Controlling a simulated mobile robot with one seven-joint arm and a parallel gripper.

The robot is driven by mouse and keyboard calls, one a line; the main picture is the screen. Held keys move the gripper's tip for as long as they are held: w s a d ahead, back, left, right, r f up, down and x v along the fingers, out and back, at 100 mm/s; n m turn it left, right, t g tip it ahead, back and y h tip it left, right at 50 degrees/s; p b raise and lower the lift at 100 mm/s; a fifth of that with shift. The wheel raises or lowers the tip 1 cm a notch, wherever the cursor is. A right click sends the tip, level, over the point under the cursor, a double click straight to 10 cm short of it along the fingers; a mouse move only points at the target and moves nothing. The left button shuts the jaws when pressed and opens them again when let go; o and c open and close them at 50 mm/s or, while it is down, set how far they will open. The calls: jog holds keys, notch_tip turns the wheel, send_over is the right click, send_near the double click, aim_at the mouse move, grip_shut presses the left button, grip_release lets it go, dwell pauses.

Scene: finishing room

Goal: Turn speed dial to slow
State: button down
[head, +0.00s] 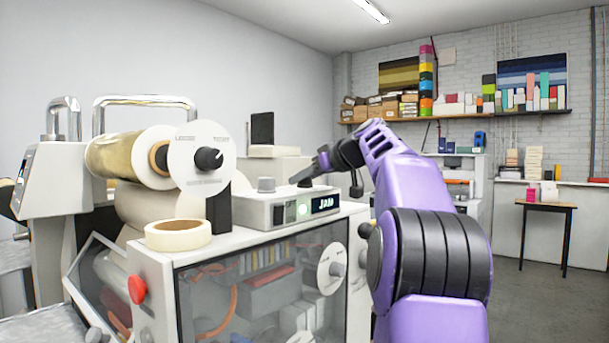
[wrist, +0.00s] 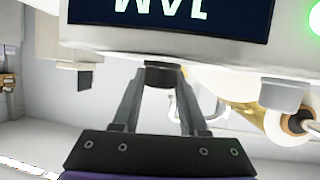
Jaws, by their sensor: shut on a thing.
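A light control box (head: 255,207) sits on top of the machine, with a lit display (head: 325,204) and a green light (head: 303,210) on its front. In the wrist view the display (wrist: 170,8) appears upside down, reading JAM. My gripper (head: 305,179) reaches down to the box top from the right. In the wrist view my gripper (wrist: 160,74) is shut on a small dark dial (wrist: 161,77), its fingers on either side. A grey knob (head: 266,184) stands free to its left, also in the wrist view (wrist: 283,94). No dial mark or speed label is readable.
A film roll (head: 125,158) with a white disc and black knob (head: 208,159) stands left of the box. A tape roll (head: 178,234) lies on the machine top. A red button (head: 137,289) is on the machine's front corner. Open floor lies at right.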

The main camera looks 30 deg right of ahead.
jog(key=n+y+p, duration=0.1)
jog(key=y+p, duration=0.1)
jog(key=n+g+y+p, duration=0.1)
jog(key=n+p, duration=0.1)
jog(key=shift+d+r+y+p, duration=0.1)
jog(key=shift+r+y+p, duration=0.25)
jog(key=shift+y, duration=0.05)
jog(key=shift+f+n+g+y+p, duration=0.1)
jog(key=shift+n+g+y+p, duration=0.6)
jog(key=shift+p, duration=0.55)
jog(key=shift+f+n, duration=0.1)
jog(key=shift+n, duration=0.2)
jog(key=shift+f+y+p, duration=0.15)
jog(key=shift+y+p, duration=0.15)
jog(key=shift+p, duration=0.25)
jog(key=shift+c, duration=2.2)
grip_release()
jog(key=shift+s, duration=0.1)
